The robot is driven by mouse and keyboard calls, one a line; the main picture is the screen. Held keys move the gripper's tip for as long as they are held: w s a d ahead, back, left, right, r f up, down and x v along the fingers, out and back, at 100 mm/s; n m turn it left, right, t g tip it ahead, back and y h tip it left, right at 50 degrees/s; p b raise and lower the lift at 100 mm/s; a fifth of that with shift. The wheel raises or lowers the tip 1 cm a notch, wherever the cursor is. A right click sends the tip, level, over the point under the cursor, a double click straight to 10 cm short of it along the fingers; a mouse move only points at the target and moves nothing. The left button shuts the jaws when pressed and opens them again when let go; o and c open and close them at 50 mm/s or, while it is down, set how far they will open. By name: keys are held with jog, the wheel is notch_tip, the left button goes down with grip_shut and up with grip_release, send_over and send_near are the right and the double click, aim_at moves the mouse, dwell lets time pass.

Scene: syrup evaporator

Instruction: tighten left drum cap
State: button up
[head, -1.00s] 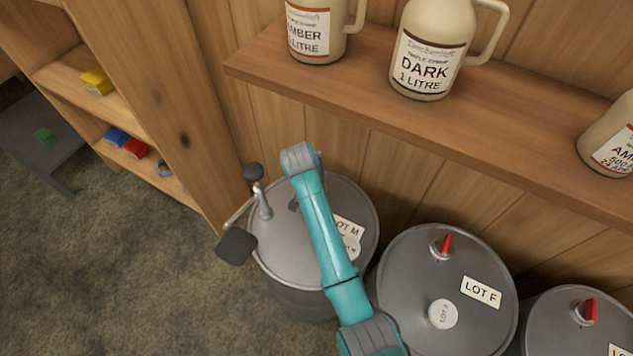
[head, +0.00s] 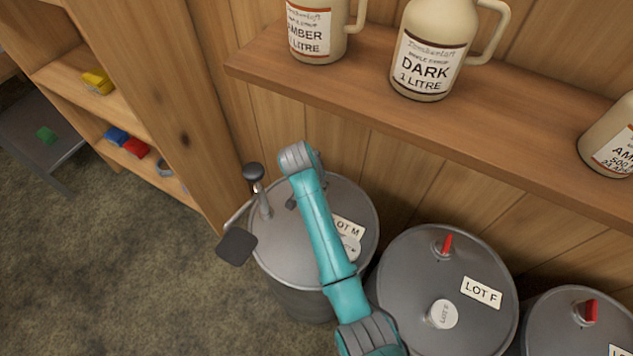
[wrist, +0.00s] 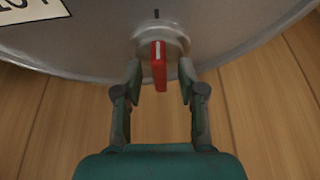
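The left drum (head: 285,250), grey with a LOT M label, stands beneath my teal arm in the head view. In the wrist view the drum lid (wrist: 90,45) fills the top, with a red-handled cap (wrist: 159,66) on a round grey collar near its rim. A dark mark shows on the lid just beyond the collar. My gripper (wrist: 160,72) is open, one finger on either side of the red handle, with a visible gap on each side. In the head view my arm hides this cap and the fingers.
The LOT F drum (head: 410,285) and another drum (head: 555,330), both with red-handled caps, stand to the right. A wooden shelf (head: 480,125) with syrup jugs overhangs behind. A crank-like fitting with a dark paddle (head: 237,246) stands at the left drum's left side. Floor is clear at left.

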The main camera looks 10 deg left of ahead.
jog(key=v, duration=1.2)
dwell(0.4)
